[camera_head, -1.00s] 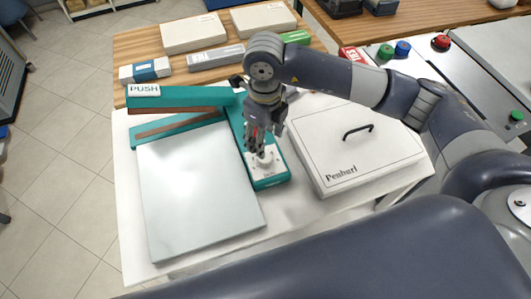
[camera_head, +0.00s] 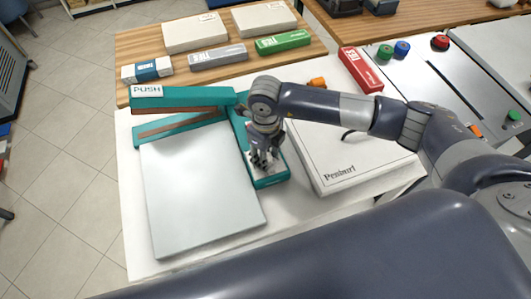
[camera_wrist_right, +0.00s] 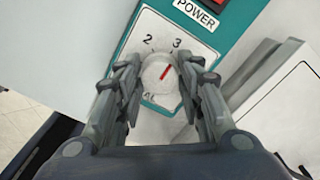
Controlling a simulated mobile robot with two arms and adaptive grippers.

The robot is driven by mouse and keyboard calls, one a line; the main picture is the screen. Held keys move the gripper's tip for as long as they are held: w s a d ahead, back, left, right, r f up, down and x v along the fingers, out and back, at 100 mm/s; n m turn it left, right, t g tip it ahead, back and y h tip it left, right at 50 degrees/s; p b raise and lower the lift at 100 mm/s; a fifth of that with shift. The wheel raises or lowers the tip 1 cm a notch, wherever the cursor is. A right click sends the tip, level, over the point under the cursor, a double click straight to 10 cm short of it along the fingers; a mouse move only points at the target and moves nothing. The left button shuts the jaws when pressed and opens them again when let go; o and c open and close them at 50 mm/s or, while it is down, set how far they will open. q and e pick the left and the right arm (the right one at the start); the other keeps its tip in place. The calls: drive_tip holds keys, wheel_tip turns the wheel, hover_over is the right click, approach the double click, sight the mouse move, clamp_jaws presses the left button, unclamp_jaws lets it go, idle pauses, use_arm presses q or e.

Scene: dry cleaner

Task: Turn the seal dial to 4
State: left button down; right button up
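The seal dial (camera_wrist_right: 158,74) is a round pale knob with a red pointer mark. It sits on a light scale plate with the numbers 2 and 3 showing. The pointer slants to the upper right, close to the 3. The 4 is not visible. My right gripper (camera_wrist_right: 160,66) has one finger on each side of the dial, very close to it. I cannot tell whether they touch it. In the head view the right gripper (camera_head: 263,160) is down at the teal sealer's control panel (camera_head: 272,181) and hides the dial. My left gripper is not in view.
The sealer's raised teal arm (camera_head: 185,97) is left of my gripper. A grey-white plate (camera_head: 195,195) lies in front. A white lidded box (camera_head: 350,175) is close on the right. Several boxes, including a green one (camera_head: 284,43), lie on the wooden table behind.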

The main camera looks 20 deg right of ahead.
drive_tip(key=c, duration=0.3)
drive_tip(key=m+b, duration=0.2)
drive_tip(key=m, duration=0.1)
drive_tip(key=shift+f+m, duration=0.15)
drive_tip(key=shift+m, duration=0.15)
drive_tip(key=m+b, duration=0.1)
drive_tip(key=m, duration=0.2)
drive_tip(key=shift+b, duration=0.3)
drive_tip(key=shift+m+b, duration=0.45)
drive_tip(key=shift+m, duration=1.15)
